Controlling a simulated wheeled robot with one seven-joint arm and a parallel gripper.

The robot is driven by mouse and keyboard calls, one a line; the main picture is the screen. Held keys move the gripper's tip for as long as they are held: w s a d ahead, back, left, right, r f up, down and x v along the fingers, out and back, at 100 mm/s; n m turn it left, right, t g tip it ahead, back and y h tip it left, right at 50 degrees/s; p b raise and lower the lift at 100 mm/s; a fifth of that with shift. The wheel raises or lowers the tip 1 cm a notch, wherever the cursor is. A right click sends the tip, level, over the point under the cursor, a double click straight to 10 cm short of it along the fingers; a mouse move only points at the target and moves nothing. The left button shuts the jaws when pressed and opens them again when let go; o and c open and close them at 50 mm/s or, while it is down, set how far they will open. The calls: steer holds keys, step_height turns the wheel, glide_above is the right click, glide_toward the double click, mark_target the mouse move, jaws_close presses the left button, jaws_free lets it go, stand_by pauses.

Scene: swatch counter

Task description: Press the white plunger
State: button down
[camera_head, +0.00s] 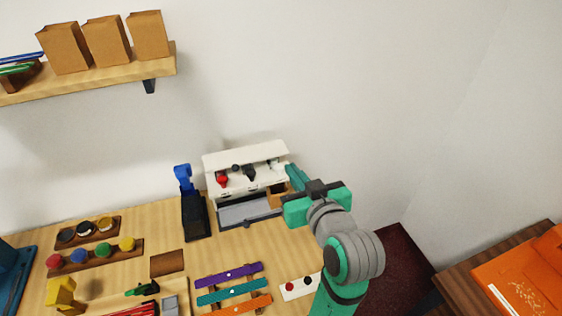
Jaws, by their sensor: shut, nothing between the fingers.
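A white machine (218,161) stands at the back of the counter against the wall, with a grey tray at its front. Its front carries a red knob (222,181) and dark knobs (249,173). A small pale part (272,163) shows near its right end; I cannot tell whether it is the white plunger. My gripper (291,170) is shut and empty, its teal fingers pointing toward the machine's right end. I cannot tell whether they touch it. My gripper and arm hide part of the counter's right side.
A black and blue stand (193,212) is just left of the machine. Purple, teal and orange bars (231,291) and a white plate with red and black buttons (296,288) lie in front. Colored knobs (79,257) sit left. A shelf (120,74) with paper bags hangs above.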

glide_above(279, 167)
steer(key=s, duration=0.2)
step_height(279, 167, down, 2)
steer(key=f, duration=0.3)
steer(key=shift+s+d, duration=0.25)
steer(key=shift+d, duration=0.1)
steer(key=shift+f, duration=0.65)
